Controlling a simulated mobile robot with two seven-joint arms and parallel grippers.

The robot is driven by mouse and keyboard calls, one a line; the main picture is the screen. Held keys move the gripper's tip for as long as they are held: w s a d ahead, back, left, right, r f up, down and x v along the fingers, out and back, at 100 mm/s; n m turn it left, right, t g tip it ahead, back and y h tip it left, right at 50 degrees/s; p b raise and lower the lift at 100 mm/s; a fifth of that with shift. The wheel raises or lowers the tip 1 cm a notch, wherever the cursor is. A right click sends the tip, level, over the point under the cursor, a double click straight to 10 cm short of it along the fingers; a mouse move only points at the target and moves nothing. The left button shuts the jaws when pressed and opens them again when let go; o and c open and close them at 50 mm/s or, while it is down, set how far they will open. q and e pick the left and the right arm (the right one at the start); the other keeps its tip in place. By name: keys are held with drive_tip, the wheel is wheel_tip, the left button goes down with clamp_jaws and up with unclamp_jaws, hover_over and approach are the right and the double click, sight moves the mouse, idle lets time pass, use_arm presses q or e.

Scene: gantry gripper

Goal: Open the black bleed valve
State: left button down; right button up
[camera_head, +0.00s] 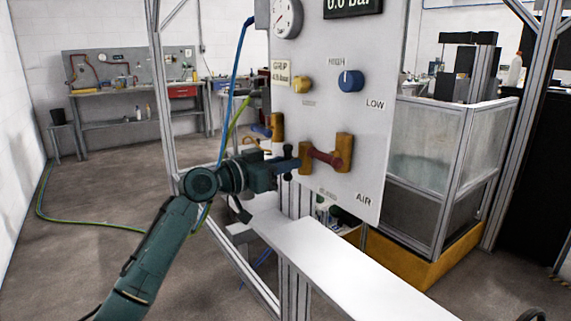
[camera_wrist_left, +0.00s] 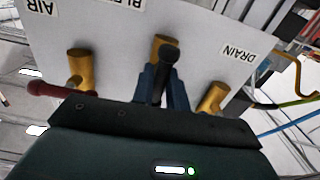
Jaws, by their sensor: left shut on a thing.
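The black bleed valve is the middle one of three brass valves on the white panel. Its brass body (camera_head: 306,157) shows just beyond my fingertips, and its black lever (camera_wrist_left: 169,56) stands out toward the left wrist camera. My left gripper (camera_head: 294,164) is shut on the black lever, with its blue fingers (camera_wrist_left: 162,82) on either side of it in the left wrist view. The fingers hide part of the lever and valve. My right gripper is not in view.
The air valve (camera_head: 343,152) with its red lever (camera_head: 325,157) is close on the right. The drain valve (camera_head: 277,125) is close on the left. Above are a yellow knob (camera_head: 302,84), a blue knob (camera_head: 351,81) and a gauge (camera_head: 287,18). A white ledge (camera_head: 340,270) juts out below.

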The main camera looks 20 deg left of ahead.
use_arm(q)
drive_tip(key=shift+n+p, duration=0.3)
drive_tip(key=shift+n, duration=0.3)
drive_tip(key=shift+a+r+n+p, duration=0.1)
drive_tip(key=shift+r+n+p, duration=0.05)
drive_tip(key=shift+n+p, duration=1.3)
drive_tip(key=shift+n, duration=0.15)
drive_tip(key=c, duration=2.2)
unclamp_jaws()
drive_tip(key=shift+n+p, duration=0.3)
drive_tip(key=shift+n, duration=0.1)
drive_tip(key=c, duration=1.9)
unclamp_jaws()
drive_tip(key=n+p, duration=0.2)
drive_tip(key=n, duration=0.1)
drive_tip(key=shift+o, duration=0.9)
drive_tip(key=shift+n+p, duration=0.8)
drive_tip(key=shift+n, duration=0.4)
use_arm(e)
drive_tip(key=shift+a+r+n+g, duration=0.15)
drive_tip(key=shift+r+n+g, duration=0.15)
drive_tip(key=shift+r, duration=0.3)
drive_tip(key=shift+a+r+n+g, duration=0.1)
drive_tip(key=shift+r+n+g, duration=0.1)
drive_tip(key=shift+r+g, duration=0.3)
use_arm(q)
drive_tip(key=shift+f+n, duration=0.25)
drive_tip(key=shift+n, duration=0.05)
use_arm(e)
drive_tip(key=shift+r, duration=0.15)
